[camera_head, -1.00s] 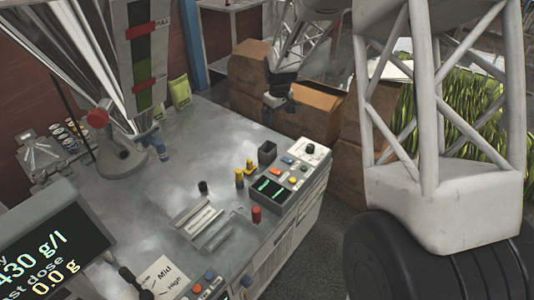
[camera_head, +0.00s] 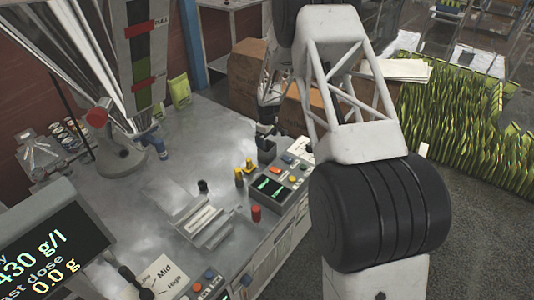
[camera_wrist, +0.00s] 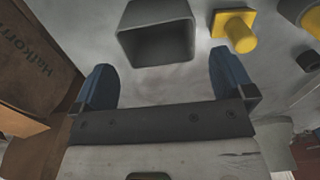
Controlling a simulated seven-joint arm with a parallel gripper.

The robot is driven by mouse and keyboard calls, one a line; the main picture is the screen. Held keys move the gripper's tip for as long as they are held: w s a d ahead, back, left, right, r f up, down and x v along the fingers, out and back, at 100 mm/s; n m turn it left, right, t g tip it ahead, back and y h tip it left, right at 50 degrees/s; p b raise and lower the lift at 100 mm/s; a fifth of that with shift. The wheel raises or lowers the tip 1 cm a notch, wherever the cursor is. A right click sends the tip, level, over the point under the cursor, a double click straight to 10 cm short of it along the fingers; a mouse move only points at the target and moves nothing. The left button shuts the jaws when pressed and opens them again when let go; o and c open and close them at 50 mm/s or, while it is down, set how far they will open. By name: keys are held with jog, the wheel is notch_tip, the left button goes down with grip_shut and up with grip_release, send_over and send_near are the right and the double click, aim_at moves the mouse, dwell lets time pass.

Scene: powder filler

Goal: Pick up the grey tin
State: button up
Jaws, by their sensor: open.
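The grey tin (camera_head: 267,157) is a small, square, open-topped container near the right back edge of the metal worktop, behind the control panel. In the wrist view the grey tin (camera_wrist: 156,37) shows its hollow mouth, ahead of and between the two blue fingertips. My gripper (camera_wrist: 162,62) is open and empty, with a finger towards each side of the tin. In the head view my gripper (camera_head: 267,131) hangs just above and behind the tin. I cannot tell the exact gap between them.
A yellow knobbed piece (camera_wrist: 238,30) stands close to the tin on the right. The control panel (camera_head: 280,180) is in front of it. Cardboard boxes (camera_head: 245,72) stand beyond the worktop. The worktop's middle (camera_head: 165,195) is mostly clear.

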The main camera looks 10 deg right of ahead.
aim_at(267, 146)
jog(key=shift+f, duration=0.2)
jog(key=shift+f, duration=1.2)
jog(key=shift+f, duration=0.1)
jog(key=shift+w+f, duration=0.15)
jog(key=shift+f, duration=2.35)
jog(key=shift+c, duration=0.5)
jog(key=c, duration=0.5)
jog(key=shift+c, duration=0.2)
jog(key=shift+r, duration=5)
